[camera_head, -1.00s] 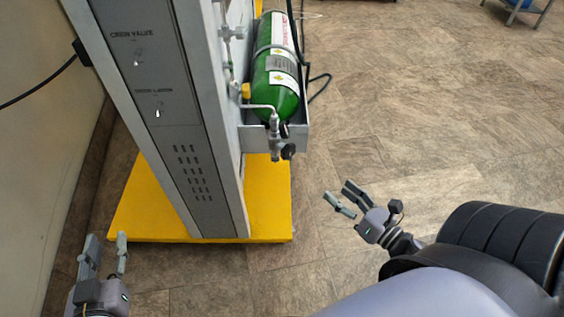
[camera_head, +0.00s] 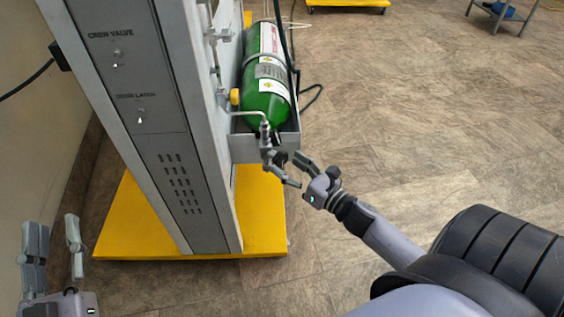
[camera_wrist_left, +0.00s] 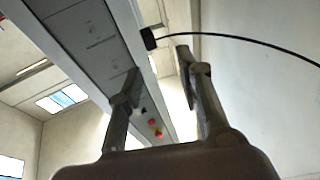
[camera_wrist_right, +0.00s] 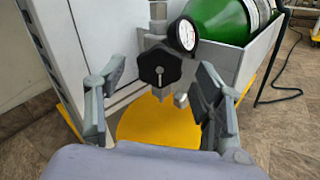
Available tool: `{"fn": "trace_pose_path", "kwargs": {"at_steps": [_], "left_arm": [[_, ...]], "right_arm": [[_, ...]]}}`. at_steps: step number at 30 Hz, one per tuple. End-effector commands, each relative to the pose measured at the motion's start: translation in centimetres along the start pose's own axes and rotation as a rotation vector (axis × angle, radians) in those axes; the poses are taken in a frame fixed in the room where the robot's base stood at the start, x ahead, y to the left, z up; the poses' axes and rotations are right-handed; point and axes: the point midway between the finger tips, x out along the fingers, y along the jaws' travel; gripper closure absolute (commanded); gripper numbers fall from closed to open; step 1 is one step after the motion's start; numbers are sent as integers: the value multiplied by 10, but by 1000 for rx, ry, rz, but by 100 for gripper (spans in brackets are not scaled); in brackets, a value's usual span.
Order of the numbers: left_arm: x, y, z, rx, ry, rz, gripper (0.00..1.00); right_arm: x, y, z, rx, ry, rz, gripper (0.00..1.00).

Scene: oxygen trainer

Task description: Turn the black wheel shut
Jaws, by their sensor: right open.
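The black wheel (camera_wrist_right: 160,66) is a lobed knob on the valve below the green cylinder (camera_head: 266,100). In the right wrist view it sits between my open fingers, a little beyond their tips. In the head view the wheel (camera_head: 280,158) is small and partly crowded by my right gripper (camera_head: 294,172), whose fingers point at it from the right. Contact cannot be told. A round gauge (camera_wrist_right: 184,34) sits just above and right of the wheel. My left gripper (camera_head: 54,223) is open and empty at the lower left, away from the valve.
The grey cabinet (camera_head: 165,130) stands on a yellow base (camera_head: 262,215) left of the valve. A grey tray (camera_wrist_right: 235,60) holds the cylinder. A black hose (camera_wrist_right: 277,65) hangs at its right. The floor (camera_head: 420,120) to the right is open.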

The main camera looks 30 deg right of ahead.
Motion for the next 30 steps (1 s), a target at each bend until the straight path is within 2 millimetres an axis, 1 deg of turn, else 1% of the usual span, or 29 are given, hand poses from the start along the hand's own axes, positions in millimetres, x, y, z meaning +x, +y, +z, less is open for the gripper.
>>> {"fn": "trace_pose_path", "kwargs": {"at_steps": [1, 6, 10, 17, 20, 30], "left_arm": [[0, 1, -4, -1, 30, 2, 67], [0, 2, -17, -4, 100, 5, 67], [0, 3, -22, -5, 121, 6, 67], [0, 3, -22, -5, 124, 6, 67], [0, 3, -22, -5, 123, 6, 67], [0, 3, -22, -5, 122, 7, 67]], "right_arm": [[9, 0, 0, -2, -2, 2, 38], [26, 0, 0, 0, -1, 1, 38], [30, 0, 0, 0, 0, 1, 38], [31, 0, 0, 1, 0, 0, 38], [31, 0, 0, 1, 0, 0, 44], [30, 0, 0, 1, 0, 0, 66]]}}
